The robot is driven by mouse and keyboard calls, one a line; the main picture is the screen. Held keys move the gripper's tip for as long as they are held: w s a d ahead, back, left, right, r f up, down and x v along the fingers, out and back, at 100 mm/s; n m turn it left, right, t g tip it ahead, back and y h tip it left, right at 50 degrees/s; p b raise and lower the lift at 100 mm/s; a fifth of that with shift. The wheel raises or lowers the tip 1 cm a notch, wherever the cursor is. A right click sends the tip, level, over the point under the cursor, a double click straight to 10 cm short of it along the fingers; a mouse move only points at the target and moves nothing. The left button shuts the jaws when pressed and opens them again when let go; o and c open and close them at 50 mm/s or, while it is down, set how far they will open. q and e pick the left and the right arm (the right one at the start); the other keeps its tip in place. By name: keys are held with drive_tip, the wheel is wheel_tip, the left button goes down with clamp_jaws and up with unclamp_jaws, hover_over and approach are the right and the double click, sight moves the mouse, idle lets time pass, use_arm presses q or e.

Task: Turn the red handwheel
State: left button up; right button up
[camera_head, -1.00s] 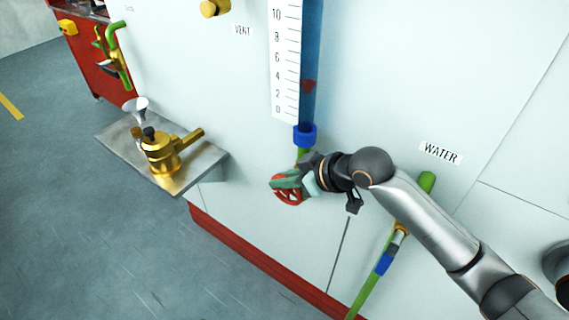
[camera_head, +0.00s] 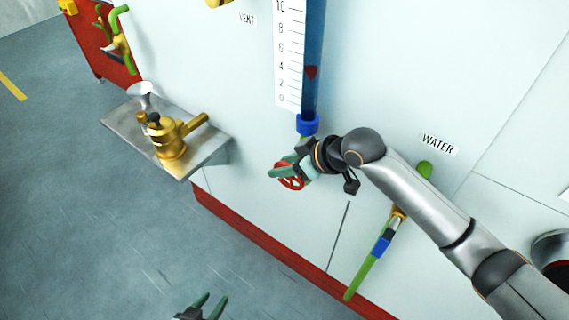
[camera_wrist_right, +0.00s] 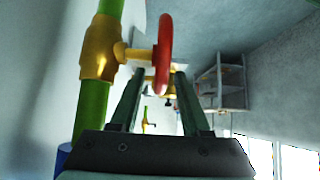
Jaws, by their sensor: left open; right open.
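The red handwheel (camera_head: 289,184) is below the blue collar of the vertical tube, partly hidden by my right gripper. In the right wrist view the wheel (camera_wrist_right: 165,48) is edge-on, on a brass valve body (camera_wrist_right: 99,48) on a green pipe. My right gripper (camera_head: 291,170) is open at the wheel. In its wrist view the two green fingers (camera_wrist_right: 157,75) are spread, with the lower rim showing between their tips. I cannot tell whether they touch it. My left gripper (camera_head: 212,306) is open and empty at the bottom edge, low and well away from the wheel.
A metal shelf (camera_head: 120,128) with a brass pot (camera_head: 171,142) and a funnel juts from the white wall on the left. The floor at lower left is clear.

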use_arm(q)
drive_tip(key=shift+f, duration=0.2)
use_arm(e)
drive_tip(key=v, duration=1.2)
drive_tip(key=shift+d+r, duration=0.15)
drive_tip(key=shift+d, duration=0.1)
drive_tip(key=shift+s, duration=0.1)
